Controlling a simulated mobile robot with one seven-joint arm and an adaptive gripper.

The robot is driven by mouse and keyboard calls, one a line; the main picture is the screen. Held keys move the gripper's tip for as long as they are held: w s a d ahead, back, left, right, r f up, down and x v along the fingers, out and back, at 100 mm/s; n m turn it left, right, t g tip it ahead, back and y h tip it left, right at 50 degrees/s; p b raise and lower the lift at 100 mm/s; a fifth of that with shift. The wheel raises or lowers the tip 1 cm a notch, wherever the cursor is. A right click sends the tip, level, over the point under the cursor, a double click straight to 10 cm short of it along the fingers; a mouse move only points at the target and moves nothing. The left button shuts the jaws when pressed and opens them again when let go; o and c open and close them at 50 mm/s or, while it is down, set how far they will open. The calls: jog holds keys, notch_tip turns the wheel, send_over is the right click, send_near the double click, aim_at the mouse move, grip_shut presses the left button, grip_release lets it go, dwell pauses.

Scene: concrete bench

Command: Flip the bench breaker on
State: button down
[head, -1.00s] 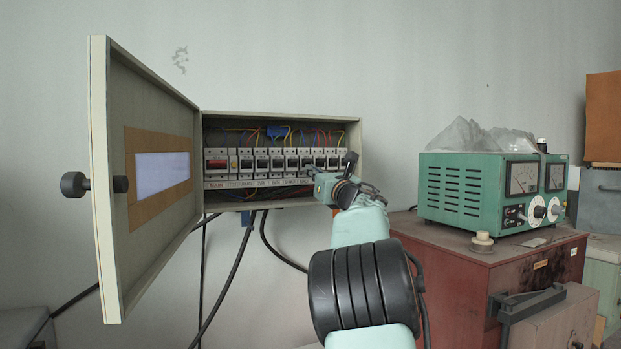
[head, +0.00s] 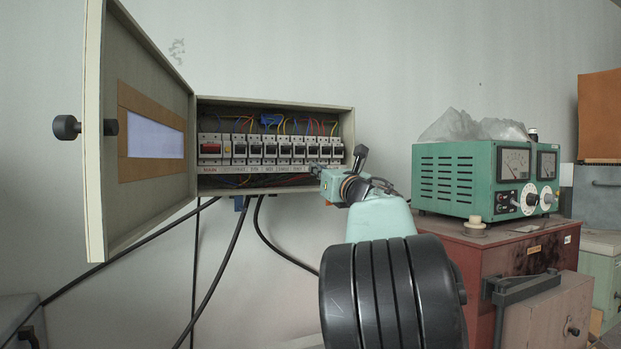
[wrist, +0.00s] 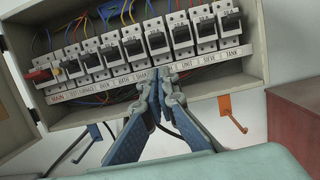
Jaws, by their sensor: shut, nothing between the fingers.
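The breaker panel (head: 345,122) is an open grey box on the wall with a row of breakers. In the wrist view a red main switch (wrist: 40,75) is at the left, followed by several black-lever breakers. I cannot read a Bench label; my fingers cover part of the strip. My gripper (wrist: 158,82) is shut and empty, its tips at the label strip below the middle breakers (wrist: 156,41). In the head view my gripper (head: 318,171) is at the panel's lower right. Contact cannot be told.
The panel door (head: 100,190) hangs open at the left, with a black knob (head: 66,127). Black cables (head: 225,265) hang below the box. A green power supply (head: 455,180) stands on a red cabinet (head: 470,255) at the right. Coloured wires run above the breakers.

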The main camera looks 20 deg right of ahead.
jog(key=shift+s+d+r+b, duration=0.1)
jog(key=shift+s+b, duration=0.1)
jog(key=shift+s, duration=0.75)
jog(key=shift+s+r+b, duration=0.1)
jog(key=shift+s+b, duration=0.05)
jog(key=shift+s, duration=0.8)
